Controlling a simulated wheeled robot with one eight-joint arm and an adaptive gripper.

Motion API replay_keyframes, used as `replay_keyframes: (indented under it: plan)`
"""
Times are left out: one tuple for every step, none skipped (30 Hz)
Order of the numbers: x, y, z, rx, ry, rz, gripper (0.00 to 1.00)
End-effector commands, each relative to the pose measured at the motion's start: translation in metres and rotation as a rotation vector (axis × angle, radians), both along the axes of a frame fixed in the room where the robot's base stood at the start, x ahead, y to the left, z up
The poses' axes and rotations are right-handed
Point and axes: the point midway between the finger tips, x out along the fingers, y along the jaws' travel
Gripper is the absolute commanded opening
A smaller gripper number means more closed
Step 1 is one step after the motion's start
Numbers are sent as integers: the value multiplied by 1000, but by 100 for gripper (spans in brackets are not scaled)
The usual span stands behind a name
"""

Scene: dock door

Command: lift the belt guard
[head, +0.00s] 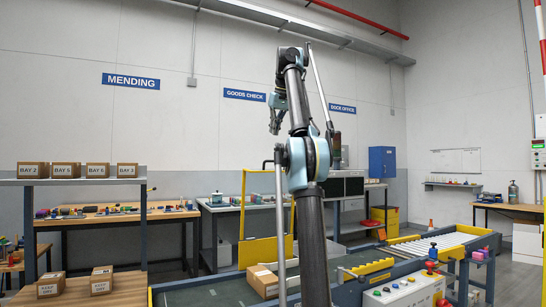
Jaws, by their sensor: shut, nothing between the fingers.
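A yellow frame (262,251), which looks like the belt guard, stands upright at the far side of the dark conveyor belt (205,294). It has thin posts, a top bar and a solid lower panel. My arm hides part of its right side. My gripper (274,130) is shut and empty, pointing down. It is high in front of the wall, above the yellow frame in the picture and apart from it.
A control panel with coloured buttons (405,290) is at the front right, near a roller section (425,246) with yellow edges. Shelf boxes (65,170) stand at left. The air around my gripper is clear.

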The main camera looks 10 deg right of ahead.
Motion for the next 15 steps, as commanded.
replay_keyframes:
  plan:
    - [1,1,-3,0,0,0,0]
    - [1,1,-5,0,0,0,0]
    - [2,1,-7,0,0,0,0]
    - [2,1,-9,0,1,0,0]
    - [2,1,-11,0,1,-1,0]
    - [4,2,-14,0,1,-1,0]
    - [5,2,-17,0,1,-1,0]
    - [7,2,-19,0,1,-1,0]
    - [8,3,-23,0,1,-1,0]
    - [9,3,-26,0,1,0,0]
    - [10,4,-28,0,1,0,0]
    - [12,4,-32,0,1,0,0]
    - [13,5,-35,0,1,0,0]
    - [14,5,-38,0,1,0,0]
    - [17,6,-42,0,1,0,0]
